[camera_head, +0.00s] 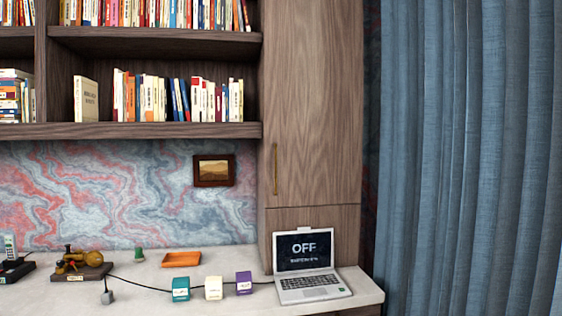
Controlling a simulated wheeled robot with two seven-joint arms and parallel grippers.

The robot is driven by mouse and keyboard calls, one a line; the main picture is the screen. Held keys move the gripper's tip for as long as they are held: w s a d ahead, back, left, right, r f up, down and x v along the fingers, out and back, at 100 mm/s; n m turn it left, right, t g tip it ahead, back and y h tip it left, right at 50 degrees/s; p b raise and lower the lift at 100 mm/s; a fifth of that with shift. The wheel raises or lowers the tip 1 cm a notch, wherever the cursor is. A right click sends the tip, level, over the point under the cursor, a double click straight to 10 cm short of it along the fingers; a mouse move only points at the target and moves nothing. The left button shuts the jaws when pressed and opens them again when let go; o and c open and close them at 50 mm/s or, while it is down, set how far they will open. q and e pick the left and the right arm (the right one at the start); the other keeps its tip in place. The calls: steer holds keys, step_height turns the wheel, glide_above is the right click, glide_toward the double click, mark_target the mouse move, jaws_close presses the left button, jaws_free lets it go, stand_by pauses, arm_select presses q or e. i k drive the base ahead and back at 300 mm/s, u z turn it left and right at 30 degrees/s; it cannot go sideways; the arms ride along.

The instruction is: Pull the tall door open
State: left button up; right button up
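The tall door (318,110) is a brown wood-grain cabinet door to the right of the bookshelves in the head view. It appears shut, flush with the cabinet front. A slim vertical brass handle (275,169) sits near its lower left edge. The top of the door runs out of the picture. Neither of my grippers shows in this view, so nothing is seen touching the door or the handle.
A laptop (309,270) reading "OFF" stands open on the white desk (215,296) below the door. Three small boxes, teal (181,289), cream (214,288) and purple (244,283), and an orange tray (181,259) lie left. A blue curtain (465,150) hangs at right.

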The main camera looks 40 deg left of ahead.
mark_target(314, 57)
steer(key=u, duration=0.5)
steer(key=i, duration=0.55)
steer(key=u, duration=0.65)
steer(key=i, duration=0.8)
steer(key=z, duration=0.25)
